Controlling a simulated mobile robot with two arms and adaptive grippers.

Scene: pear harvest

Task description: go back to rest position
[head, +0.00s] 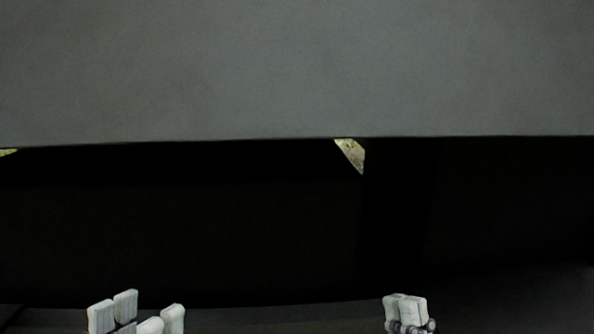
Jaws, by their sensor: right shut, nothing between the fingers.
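My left gripper (137,317) is at the bottom left of the head view. Its pale finger pads stand apart with a gap between them, so it is open, and I see nothing in it. My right gripper (406,309) is at the bottom, right of the middle. Its pale pads are together, shut on nothing. Both grippers point up in the picture, and only their ends show. The arms behind them are out of view or lost in the dark.
A large plain grey surface (300,70) fills the top of the view. Below it is a very dark area (180,230) with little detail. A small bright patch of ground (351,154) shows through a gap near the middle. No pears are visible.

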